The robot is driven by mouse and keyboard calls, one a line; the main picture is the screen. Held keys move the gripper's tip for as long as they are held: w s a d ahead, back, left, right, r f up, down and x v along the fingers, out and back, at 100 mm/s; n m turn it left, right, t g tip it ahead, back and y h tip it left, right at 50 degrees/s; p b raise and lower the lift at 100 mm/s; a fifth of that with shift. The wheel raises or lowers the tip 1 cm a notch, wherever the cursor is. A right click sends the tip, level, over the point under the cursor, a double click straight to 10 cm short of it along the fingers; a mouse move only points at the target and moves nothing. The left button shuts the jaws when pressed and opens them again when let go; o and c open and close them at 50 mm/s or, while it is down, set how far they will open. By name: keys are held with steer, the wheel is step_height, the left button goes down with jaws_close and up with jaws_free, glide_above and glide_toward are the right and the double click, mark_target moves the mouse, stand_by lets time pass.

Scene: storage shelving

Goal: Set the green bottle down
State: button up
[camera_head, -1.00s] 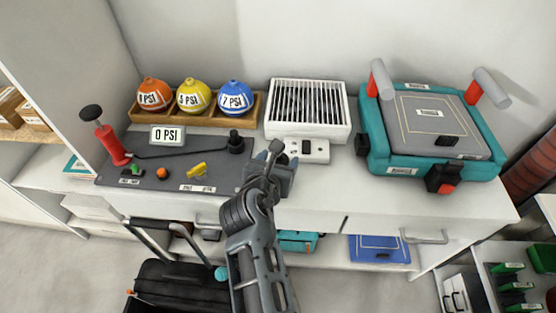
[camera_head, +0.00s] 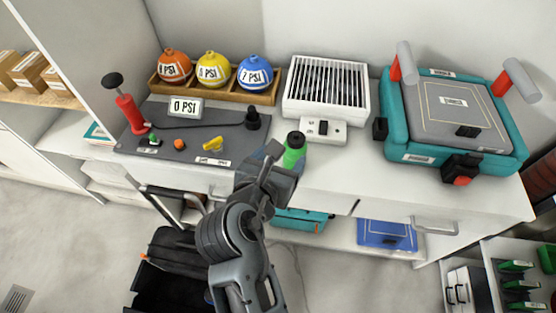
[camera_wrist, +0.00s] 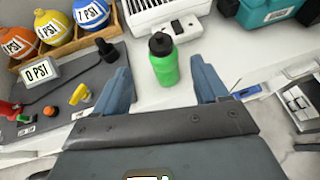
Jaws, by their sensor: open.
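The green bottle (camera_head: 293,151) with a black cap stands upright on the white counter (camera_head: 340,180), just in front of the white vented box. In the wrist view the bottle (camera_wrist: 163,60) stands between and a little beyond my two fingertips, with a gap on each side. My gripper (camera_wrist: 163,82) is open and empty. In the head view my gripper (camera_head: 272,160) is at the counter's front edge, just left of the bottle, and hides part of its lower side.
The white vented box (camera_head: 326,90) with its switch panel stands behind the bottle. A grey pump panel (camera_head: 190,135) lies to the left, with orange, yellow and blue balls (camera_head: 255,73) behind it. A teal case (camera_head: 398,140) stands right. Counter between bottle and case is clear.

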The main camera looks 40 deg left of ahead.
steer(key=shift+s+d+r, duration=0.25)
steer(key=shift+s+r, duration=0.05)
steer(key=shift+s, duration=0.3)
steer(key=s+d+f+m, duration=0.25)
steer(key=d+m, duration=0.25)
steer(key=d, duration=0.5)
steer(key=s+d+f+m, duration=0.1)
steer(key=d+f+m, duration=0.3)
steer(key=d, duration=0.5)
steer(key=s+d+f+m, duration=0.1)
steer(key=d+m, duration=0.4)
steer(key=d, duration=0.5)
steer(key=s+d+r+m+t+h, duration=0.1)
steer(key=s+d+r+m+h, duration=0.1)
steer(key=s+d+r+m, duration=0.5)
steer(key=s+d+r+m+t+h, duration=0.1)
steer(key=s+d+r+m, duration=0.6)
steer(key=s+m, duration=0.7)
steer(key=r+m+h, duration=0.1)
steer(key=m, duration=0.4)
steer(key=shift+d+t, duration=0.35)
steer(key=shift+t, duration=0.05)
